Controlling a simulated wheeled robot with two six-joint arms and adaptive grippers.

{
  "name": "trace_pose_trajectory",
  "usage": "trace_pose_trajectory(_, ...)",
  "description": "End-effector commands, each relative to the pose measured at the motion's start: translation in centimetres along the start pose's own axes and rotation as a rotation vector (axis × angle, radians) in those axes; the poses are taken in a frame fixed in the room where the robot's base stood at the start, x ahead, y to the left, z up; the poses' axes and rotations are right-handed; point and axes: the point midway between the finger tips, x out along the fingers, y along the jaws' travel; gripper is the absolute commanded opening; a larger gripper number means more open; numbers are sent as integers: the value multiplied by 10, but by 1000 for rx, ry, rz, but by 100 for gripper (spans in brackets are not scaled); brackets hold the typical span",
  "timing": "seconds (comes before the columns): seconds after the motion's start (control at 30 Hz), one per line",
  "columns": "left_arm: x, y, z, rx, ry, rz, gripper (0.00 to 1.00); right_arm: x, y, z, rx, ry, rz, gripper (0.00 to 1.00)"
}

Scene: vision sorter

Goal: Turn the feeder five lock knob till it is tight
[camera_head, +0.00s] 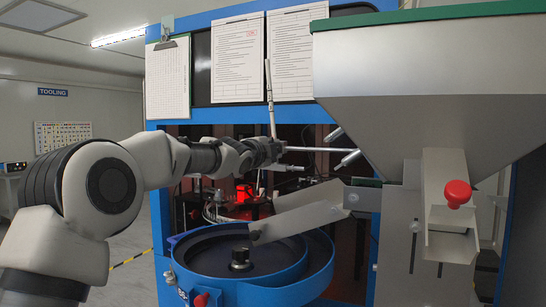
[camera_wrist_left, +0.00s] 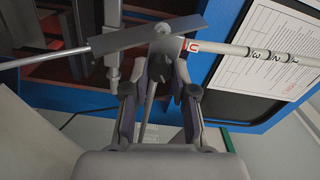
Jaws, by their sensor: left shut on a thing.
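My left gripper (camera_head: 272,151) is at the clamp where a marked upright rod (camera_head: 269,98) meets a level rod (camera_head: 318,149). In the left wrist view my left gripper (camera_wrist_left: 168,72) is shut on a small grey knob (camera_wrist_left: 165,47) at this joint. The fingers cover much of the knob, and no feeder number shows on it. My right gripper is not in view.
A blue bowl feeder (camera_head: 320,273) with a metal chute (camera_head: 298,215) stands below the gripper. A large hopper (camera_head: 430,70) is on the right, with a red knob (camera_head: 458,193) on its outlet. Paper sheets (camera_head: 237,58) hang behind the marked rod.

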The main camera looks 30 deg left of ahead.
Motion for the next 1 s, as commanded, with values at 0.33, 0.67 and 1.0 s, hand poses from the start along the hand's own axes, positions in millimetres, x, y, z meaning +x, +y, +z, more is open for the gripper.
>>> trace_pose_trajectory(0.33, 0, 2, 0, 313, 0, -1, 0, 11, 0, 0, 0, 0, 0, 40)
trace_pose_trajectory(0.67, 0, 2, 0, 512, 1, 1, 0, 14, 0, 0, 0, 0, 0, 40)
trace_pose_trajectory(1.0, 0, 3, 0, 576, 1, 3, 0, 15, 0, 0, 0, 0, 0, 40)
